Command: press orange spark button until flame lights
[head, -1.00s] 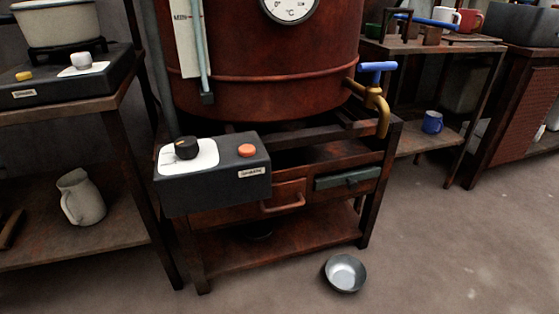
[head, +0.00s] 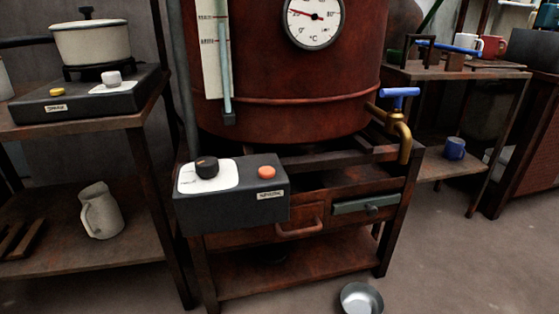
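The orange spark button (head: 266,172) sits on top of a dark control box (head: 232,209), at its right. A black knob (head: 206,167) stands on a white plate at the left of the same box. The box is fixed at the front left of a wooden stand, under a large rust-red vat (head: 290,90). The space under the vat is dark and no flame shows there. A round °C dial (head: 314,20) is on the vat's front. Neither of my grippers is in view.
A brass tap (head: 402,135) with a blue handle juts out at the vat's right. A metal bowl (head: 361,299) lies on the floor in front. A shelf at left holds a pot (head: 92,44) on a burner and a jug (head: 101,210). A blue mug (head: 455,148) stands at right.

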